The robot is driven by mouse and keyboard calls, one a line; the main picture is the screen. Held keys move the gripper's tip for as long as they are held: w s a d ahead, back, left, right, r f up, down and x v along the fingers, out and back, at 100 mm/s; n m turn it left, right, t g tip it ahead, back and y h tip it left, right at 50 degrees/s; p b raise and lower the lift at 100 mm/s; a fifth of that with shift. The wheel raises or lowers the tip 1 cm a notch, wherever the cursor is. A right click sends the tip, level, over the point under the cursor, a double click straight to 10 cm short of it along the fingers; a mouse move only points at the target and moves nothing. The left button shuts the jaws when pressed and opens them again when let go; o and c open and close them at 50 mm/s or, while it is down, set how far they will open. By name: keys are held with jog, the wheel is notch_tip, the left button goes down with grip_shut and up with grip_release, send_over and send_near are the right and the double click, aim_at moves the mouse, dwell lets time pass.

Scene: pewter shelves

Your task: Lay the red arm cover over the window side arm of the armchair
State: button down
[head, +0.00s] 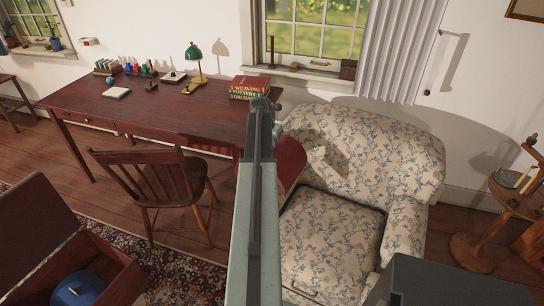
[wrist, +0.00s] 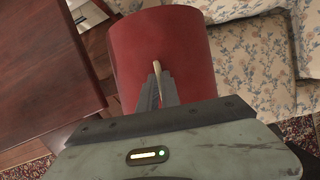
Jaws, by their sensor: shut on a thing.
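The floral armchair (head: 345,150) stands right of the desk; its right arm (head: 407,220) is bare. The red arm cover (head: 290,163) is at the chair's left arm, partly hidden behind my arm in the head view. In the wrist view the red arm cover (wrist: 190,65) is a curved, arched piece filling the upper middle, with floral upholstery (wrist: 255,55) to its right. My gripper (wrist: 157,85) is shut on a pale raised strip at the middle of the cover. The left arm is hidden there, and I cannot tell whether the cover rests on it.
A dark red desk (head: 150,100) with books (head: 250,88) and a green lamp (head: 194,55) stands at the left. A wooden chair (head: 155,185) stands before it. An open chest (head: 110,265) is at lower left. A small wooden stand (head: 475,245) is at far right.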

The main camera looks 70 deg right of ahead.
jog(key=shift+d+f, duration=0.15)
jog(key=shift+d, duration=0.05)
notch_tip(320, 180, down, 17)
jog(key=b, duration=1.6)
jog(key=shift+r, duration=0.2)
jog(key=c, duration=1.5)
grip_release()
jog(key=shift+a, duration=0.1)
jog(key=shift+r, duration=0.1)
